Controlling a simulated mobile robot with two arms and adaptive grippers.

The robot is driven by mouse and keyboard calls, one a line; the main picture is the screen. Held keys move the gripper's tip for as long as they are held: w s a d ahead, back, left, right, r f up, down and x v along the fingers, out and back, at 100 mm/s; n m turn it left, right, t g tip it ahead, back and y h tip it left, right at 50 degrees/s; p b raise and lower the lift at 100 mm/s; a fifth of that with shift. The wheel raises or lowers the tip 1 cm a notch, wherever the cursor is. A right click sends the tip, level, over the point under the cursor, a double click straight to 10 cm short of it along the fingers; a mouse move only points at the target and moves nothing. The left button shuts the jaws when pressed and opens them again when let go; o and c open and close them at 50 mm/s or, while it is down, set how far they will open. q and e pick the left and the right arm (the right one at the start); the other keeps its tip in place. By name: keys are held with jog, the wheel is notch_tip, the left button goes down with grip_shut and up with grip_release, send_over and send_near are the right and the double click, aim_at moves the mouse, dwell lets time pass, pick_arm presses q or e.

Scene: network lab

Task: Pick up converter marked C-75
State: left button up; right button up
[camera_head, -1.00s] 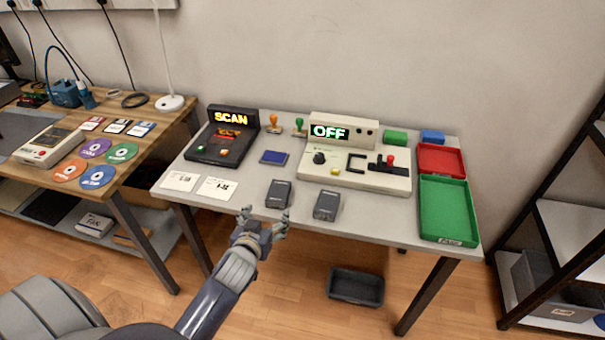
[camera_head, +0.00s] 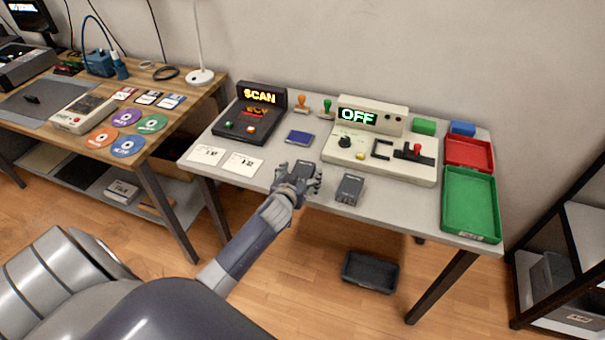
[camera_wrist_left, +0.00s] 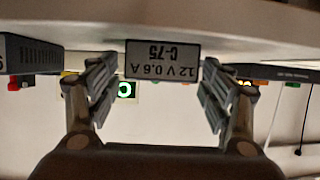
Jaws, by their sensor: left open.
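The converter marked C-75 (camera_wrist_left: 163,66) shows its label upside down in the left wrist view, between the two fingers of my left gripper. In the head view this converter (camera_head: 304,168) is dark grey, at the table's front edge, partly hidden by my left gripper (camera_head: 297,180). The left gripper (camera_wrist_left: 158,75) is open, its fingers on either side of the converter; whether they touch it I cannot tell. A second dark grey converter (camera_head: 348,189) lies to the right; its edge also shows in the left wrist view (camera_wrist_left: 32,54). My right gripper is not in view.
The grey table (camera_head: 401,210) also holds a scanner (camera_head: 250,123), a blue pad (camera_head: 299,138), white cards (camera_head: 242,163), a beige device reading OFF (camera_head: 381,166), a red tray (camera_head: 469,153) and a green tray (camera_head: 470,205). A dark bin (camera_head: 370,272) stands on the floor below.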

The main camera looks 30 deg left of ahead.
pick_arm(q)
jog(key=shift+w+a+f, duration=0.1)
jog(key=shift+w+f, duration=0.1)
jog(key=shift+w, duration=0.2)
jog(key=shift+r, duration=0.1)
jog(key=c, duration=1.3)
